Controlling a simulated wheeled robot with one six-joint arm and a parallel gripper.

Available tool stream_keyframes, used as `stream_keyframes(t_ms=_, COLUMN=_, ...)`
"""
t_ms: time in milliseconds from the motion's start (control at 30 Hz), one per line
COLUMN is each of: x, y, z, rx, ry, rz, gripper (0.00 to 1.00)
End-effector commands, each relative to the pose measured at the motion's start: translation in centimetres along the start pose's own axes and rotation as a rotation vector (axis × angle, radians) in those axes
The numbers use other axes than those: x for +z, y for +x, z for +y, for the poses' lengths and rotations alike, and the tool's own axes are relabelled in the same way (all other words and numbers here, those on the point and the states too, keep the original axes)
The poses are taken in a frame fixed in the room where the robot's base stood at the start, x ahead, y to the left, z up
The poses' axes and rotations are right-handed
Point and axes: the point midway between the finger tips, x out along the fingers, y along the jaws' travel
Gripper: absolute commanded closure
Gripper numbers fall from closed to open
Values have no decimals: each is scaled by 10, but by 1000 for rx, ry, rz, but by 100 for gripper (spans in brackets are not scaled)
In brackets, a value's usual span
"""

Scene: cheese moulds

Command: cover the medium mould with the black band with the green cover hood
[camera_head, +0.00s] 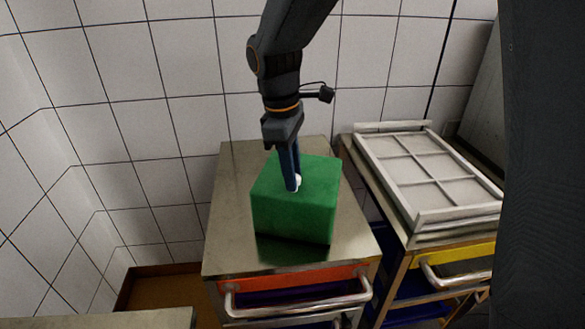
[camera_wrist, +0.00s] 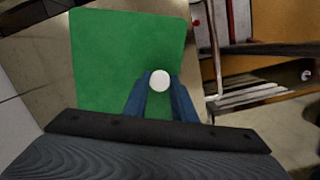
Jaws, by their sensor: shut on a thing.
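The green cover hood (camera_head: 293,210) is a box-shaped cover with a white knob (camera_head: 297,181) on top. It is at the steel-topped cart (camera_head: 235,250) in the head view, and a dark green reflection shows below its front. I cannot tell for certain whether it rests on the top or hangs just above it. My gripper (camera_head: 292,186) points down and is shut on the white knob. In the wrist view the blue fingers (camera_wrist: 161,88) close around the knob, with the green top (camera_wrist: 125,55) beyond. No mould with a black band is visible; anything under the hood is hidden.
A second cart on the right carries a pale, divided tray (camera_head: 420,165) and has a yellow drawer front (camera_head: 460,262). The steel-topped cart has an orange drawer front (camera_head: 290,289) with a bar handle (camera_head: 297,307). A tiled wall (camera_head: 190,70) stands behind. The steel top is bare around the hood.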

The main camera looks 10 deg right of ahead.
Motion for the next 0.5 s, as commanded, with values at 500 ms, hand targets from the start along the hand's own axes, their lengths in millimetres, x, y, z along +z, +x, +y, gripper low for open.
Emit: stream_keyframes(t_ms=500, x=0, y=4, z=0, rx=0, ry=0, rz=0, gripper=69)
